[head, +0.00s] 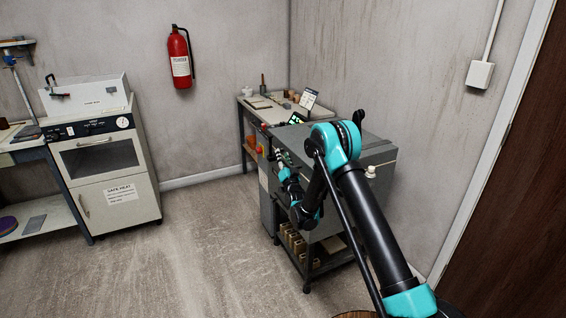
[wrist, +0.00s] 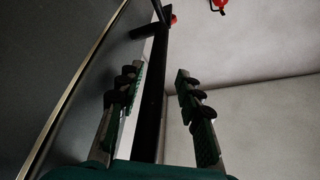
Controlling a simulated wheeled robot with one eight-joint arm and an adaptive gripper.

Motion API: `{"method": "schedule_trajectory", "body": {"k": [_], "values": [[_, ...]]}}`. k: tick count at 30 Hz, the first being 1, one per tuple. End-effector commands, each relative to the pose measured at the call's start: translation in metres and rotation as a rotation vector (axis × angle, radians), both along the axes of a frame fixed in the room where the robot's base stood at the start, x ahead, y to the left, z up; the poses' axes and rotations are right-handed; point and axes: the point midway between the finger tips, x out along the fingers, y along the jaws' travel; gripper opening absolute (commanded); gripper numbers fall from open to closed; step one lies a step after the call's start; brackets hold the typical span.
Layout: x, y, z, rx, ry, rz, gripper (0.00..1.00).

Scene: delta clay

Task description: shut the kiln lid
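The grey kiln (head: 376,156) stands on a dark stand at right of centre in the head view. My arm covers much of its front and top, so I cannot tell how far its lid is open. My gripper (head: 281,160) is at the kiln's left side. In the wrist view my gripper (wrist: 157,88) is open, its fingers apart. A dark bar (wrist: 157,75) runs between the fingers in the picture; I see no finger clearly touching it. A dark grey panel (wrist: 60,85) with a brass-coloured edge, apparently part of the kiln, lies left of the fingers.
A workbench (head: 259,107) with small items stands behind the kiln. A white oven cabinet (head: 119,198) is at the left. A red fire extinguisher (head: 180,58) hangs on the wall. A brown door (head: 510,200) is at the right. The floor (head: 200,250) left of the kiln is clear.

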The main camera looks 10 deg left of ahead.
Motion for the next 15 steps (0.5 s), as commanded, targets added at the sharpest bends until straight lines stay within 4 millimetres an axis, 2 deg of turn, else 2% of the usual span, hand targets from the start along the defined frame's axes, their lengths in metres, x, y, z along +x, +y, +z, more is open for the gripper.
{"method": "schedule_trajectory", "body": {"k": [1, 6, 10, 15], "values": [[0.000, 0.000, 0.011, 0.000, -0.001, -0.001, 0.36], [0.000, -0.001, 0.041, 0.000, -0.001, -0.001, 0.36], [0.001, -0.001, 0.059, 0.000, -0.001, -0.001, 0.36], [0.001, -0.001, 0.072, -0.001, 0.000, 0.000, 0.36]]}}
